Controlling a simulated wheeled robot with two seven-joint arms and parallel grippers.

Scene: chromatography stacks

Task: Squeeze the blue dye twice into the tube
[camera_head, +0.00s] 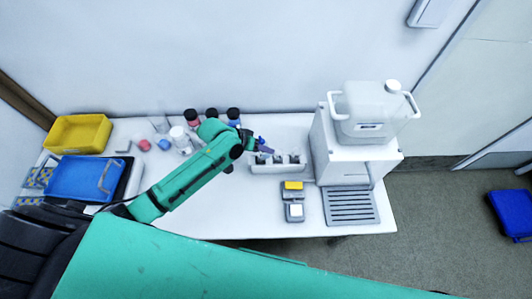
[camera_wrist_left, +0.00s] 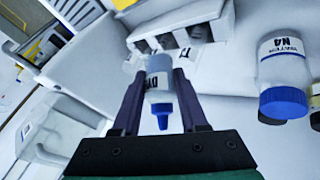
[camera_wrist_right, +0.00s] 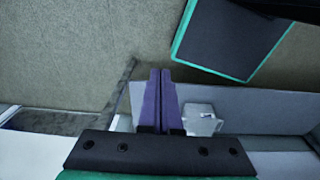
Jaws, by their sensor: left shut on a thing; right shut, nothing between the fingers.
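My left gripper (camera_head: 262,147) is over the back edge of the white tube rack (camera_head: 268,169). In the left wrist view its purple fingers (camera_wrist_left: 159,80) are shut on a small dye bottle (camera_wrist_left: 159,82). This bottle has a pale body, a dark-lettered label and a blue nozzle cap. The nozzle points down in that picture, towards the wrist. The rack also shows there (camera_wrist_left: 190,14), beyond the bottle. Its tubes are too small to tell which is which. My right gripper (camera_wrist_right: 161,72) is shut and empty, facing the floor; the head view does not show it.
A yellow bin (camera_head: 78,133) and a blue tray (camera_head: 80,179) are at left. A small device with a yellow top (camera_head: 293,198) is in front of the rack. A white dispenser with a jug (camera_head: 370,112) stands at right.

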